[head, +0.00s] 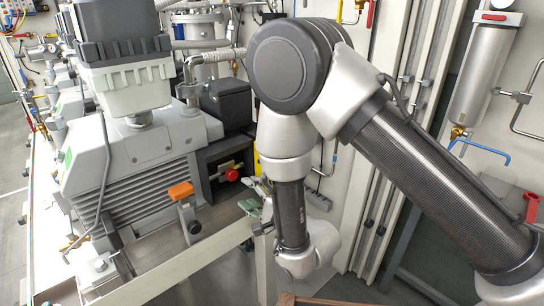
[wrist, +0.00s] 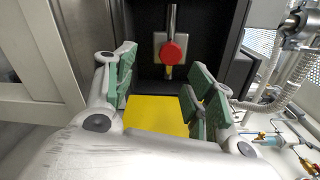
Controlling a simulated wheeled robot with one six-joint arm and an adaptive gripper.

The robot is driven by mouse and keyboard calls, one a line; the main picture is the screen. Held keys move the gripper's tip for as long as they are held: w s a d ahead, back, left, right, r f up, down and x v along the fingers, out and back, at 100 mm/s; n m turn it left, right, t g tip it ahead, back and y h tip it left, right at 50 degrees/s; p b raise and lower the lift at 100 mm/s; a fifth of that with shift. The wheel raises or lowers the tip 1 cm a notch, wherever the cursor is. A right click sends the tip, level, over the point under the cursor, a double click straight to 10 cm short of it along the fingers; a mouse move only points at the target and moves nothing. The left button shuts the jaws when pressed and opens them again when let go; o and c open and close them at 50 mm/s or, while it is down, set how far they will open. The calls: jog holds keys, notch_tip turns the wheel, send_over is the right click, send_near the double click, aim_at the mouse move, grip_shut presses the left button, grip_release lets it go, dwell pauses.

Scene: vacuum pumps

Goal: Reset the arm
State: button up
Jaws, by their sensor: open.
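My gripper (wrist: 163,82) is open in the wrist view, its two green-padded fingers apart with nothing between them. In the head view my gripper (head: 256,204) is partly hidden behind my wrist, beside the pump machine's frame. A round red knob (wrist: 172,53) on a grey plate shows beyond the fingers in the wrist view, inside a dark recess. The same red knob (head: 232,174) shows just left of and above the gripper in the head view. A yellow surface (wrist: 157,113) lies below the knob, seen between the fingers. My arm is bent, with its elbow high.
A metal cylinder (head: 482,75) and a blue lever valve (head: 480,150) are on the right wall. Hoses (wrist: 287,75) run at the right in the wrist view.

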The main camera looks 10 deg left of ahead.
jog(key=s+d+f+n+g+h, duration=0.2)
jog(key=f+n+g+h, duration=0.15)
jog(key=f, duration=0.35)
jog(key=s+d+f+n+g+h, duration=0.2)
jog(key=d+f+n, duration=0.15)
jog(key=f, duration=0.35)
jog(key=s+d+n+g+h, duration=0.2)
jog(key=d+n+g+h, duration=0.1)
jog(key=d+n+h, duration=0.15)
jog(key=s+d+r+h, duration=0.1)
jog(key=s+d+r, duration=0.2)
jog(key=d+r, duration=0.9)
jog(key=s+d+r+t+h, duration=0.1)
jog(key=s+d+r, duration=0.3)
jog(key=d+r, duration=0.9)
jog(key=s+d+r+h, duration=0.1)
jog(key=s+d+r, duration=0.3)
jog(key=d+r, duration=0.8)
jog(key=d, duration=0.3)
jog(key=shift+s+d+r, duration=0.15)
jog(key=shift+d, duration=0.25)
